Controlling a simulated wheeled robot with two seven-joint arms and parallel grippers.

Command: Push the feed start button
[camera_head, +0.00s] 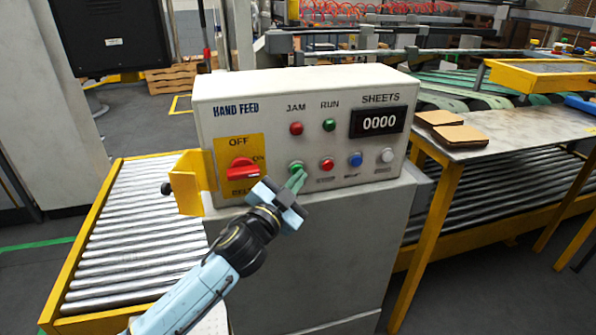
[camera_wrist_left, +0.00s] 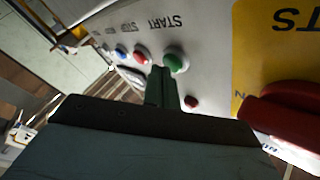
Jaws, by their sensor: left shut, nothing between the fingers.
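The green start button (camera_head: 296,166) is at the left of the lower row on the white HAND FEED panel (camera_head: 230,105). It also shows in the left wrist view (camera_wrist_left: 176,60), beside the upside-down word START. My left gripper (camera_head: 298,180) is shut and empty, its green fingers pointing at the panel just below the button. In the left wrist view the fingertips (camera_wrist_left: 162,76) overlap the button's edge. I cannot tell whether they touch it. My right gripper is not in view.
Beside the start button sit a red button (camera_head: 327,164), a blue button (camera_head: 355,159) and a white button (camera_head: 387,155). A red rotary switch (camera_head: 243,170) is on a yellow plate to the left. The SHEETS display (camera_head: 379,122) reads 0000. A roller conveyor (camera_head: 130,225) stands at left.

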